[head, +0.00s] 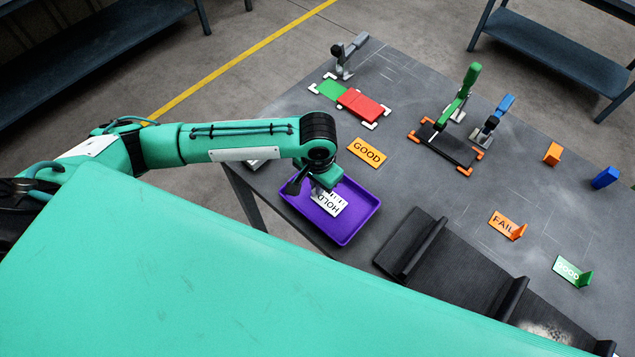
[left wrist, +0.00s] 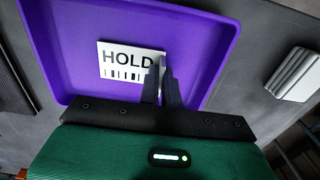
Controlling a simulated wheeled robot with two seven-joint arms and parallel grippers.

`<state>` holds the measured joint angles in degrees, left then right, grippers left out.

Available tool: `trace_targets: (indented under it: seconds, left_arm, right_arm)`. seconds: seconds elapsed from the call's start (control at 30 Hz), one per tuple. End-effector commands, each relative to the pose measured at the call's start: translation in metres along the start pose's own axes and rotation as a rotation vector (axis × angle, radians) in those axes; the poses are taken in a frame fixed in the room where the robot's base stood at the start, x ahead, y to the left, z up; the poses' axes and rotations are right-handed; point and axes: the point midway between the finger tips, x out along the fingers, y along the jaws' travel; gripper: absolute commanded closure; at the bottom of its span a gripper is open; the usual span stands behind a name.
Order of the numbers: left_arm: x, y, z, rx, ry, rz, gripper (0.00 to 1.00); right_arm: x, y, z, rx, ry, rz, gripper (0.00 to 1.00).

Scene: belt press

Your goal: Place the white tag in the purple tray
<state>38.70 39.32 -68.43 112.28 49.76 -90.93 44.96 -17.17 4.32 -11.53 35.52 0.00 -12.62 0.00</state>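The white tag (head: 329,203) reads HOLD above a barcode. In the head view it appears within the rim of the purple tray (head: 347,236), below my left gripper (head: 318,187). The left wrist view shows the tag (left wrist: 123,62) against the floor of the purple tray (left wrist: 205,50). My left gripper's two dark fingers (left wrist: 163,80) are close together on the tag's right edge, apparently pinching its raised part. I cannot tell whether the tag touches the tray floor. My right gripper is not in view.
An orange GOOD tag (head: 367,153) lies behind the tray. A black stepped rack (head: 465,272) stands to its right. Red (head: 361,105) and black (head: 447,145) fixtures with clamps sit farther back. FAIL (head: 503,226) and green (head: 570,270) tags lie at right.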

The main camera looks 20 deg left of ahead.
Motion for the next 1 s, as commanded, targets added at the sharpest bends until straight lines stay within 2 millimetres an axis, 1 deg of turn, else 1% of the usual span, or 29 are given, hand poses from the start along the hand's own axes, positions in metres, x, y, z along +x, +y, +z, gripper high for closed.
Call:
trace_targets:
  seconds: [0.03, 0.1, 0.17, 0.47, 0.57, 0.67, 1.0]
  left_arm:
    - [0.001, 0.0, 0.0, 0.0, -0.001, 0.0, 1.0]
    - [0.002, 0.0, 0.0, 0.0, 0.0, 0.0, 0.86]
    - [0.002, 0.0, 0.0, 0.0, 0.0, 0.0, 0.74]
    - [0.001, 0.0, 0.0, 0.0, 0.0, 0.0, 0.74]
    - [-0.005, 0.0, 0.0, 0.0, 0.001, 0.0, 0.74]
    - [-0.02, 0.0, -0.001, 0.0, 0.003, 0.0, 0.74]
    - [-0.092, 0.0, -0.001, 0.001, 0.004, 0.001, 0.74]
  right_arm:
    - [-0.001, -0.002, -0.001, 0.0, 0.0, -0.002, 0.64]
    - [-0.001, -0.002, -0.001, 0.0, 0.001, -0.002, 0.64]
    - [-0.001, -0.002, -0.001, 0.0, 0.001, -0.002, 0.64]
    - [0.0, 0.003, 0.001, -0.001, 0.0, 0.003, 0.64]
    - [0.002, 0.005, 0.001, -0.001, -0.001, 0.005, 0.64]
    - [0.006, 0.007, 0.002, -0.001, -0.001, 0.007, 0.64]
    - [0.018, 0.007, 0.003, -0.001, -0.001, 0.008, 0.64]
